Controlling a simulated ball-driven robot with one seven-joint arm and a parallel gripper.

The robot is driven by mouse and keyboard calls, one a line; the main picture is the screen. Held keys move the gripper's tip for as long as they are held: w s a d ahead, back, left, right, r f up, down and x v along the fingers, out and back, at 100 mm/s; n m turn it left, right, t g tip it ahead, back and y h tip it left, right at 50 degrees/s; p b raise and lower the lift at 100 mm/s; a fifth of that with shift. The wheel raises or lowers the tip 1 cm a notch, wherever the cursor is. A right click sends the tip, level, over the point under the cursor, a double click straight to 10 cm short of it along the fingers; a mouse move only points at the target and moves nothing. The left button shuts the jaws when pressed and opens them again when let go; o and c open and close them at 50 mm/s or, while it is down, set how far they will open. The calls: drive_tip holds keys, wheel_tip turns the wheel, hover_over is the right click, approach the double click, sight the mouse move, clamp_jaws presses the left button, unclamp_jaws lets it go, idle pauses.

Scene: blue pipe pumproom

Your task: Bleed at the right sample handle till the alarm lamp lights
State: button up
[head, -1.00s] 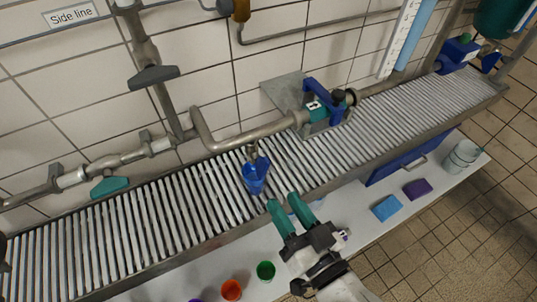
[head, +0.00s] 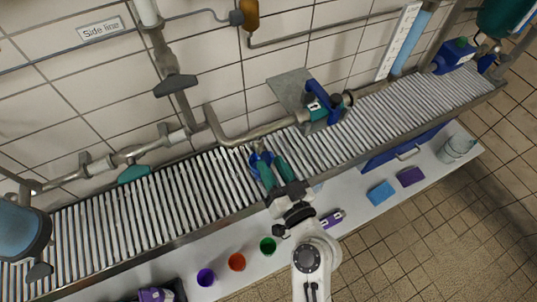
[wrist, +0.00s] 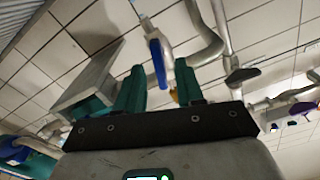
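A blue part (head: 256,158) hangs at a small fitting under the bent pipe, above the rollers, partly hidden by my fingers. I cannot tell for sure whether it is the right sample handle. My gripper (head: 275,170) has two teal fingers, spread apart, close beside it. In the wrist view, a blue lever-like piece (wrist: 158,62) shows beyond the gap between my fingers (wrist: 159,90), with no clear contact. Farther right on the pipe, a teal valve (head: 320,110) has a blue lever and a label. I cannot make out an alarm lamp.
A roller conveyor (head: 205,182) runs below the pipes. Green (head: 268,246), orange (head: 236,262) and purple (head: 205,277) cups stand on the white bench in front. Blue (head: 380,192) and purple (head: 411,177) blocks lie at right. A grey plate (head: 287,84) stands behind the valve.

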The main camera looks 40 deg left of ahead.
sight(266, 159)
drive_tip(key=shift+x, duration=1.35)
drive_tip(key=shift+c, duration=0.2)
clamp_jaws()
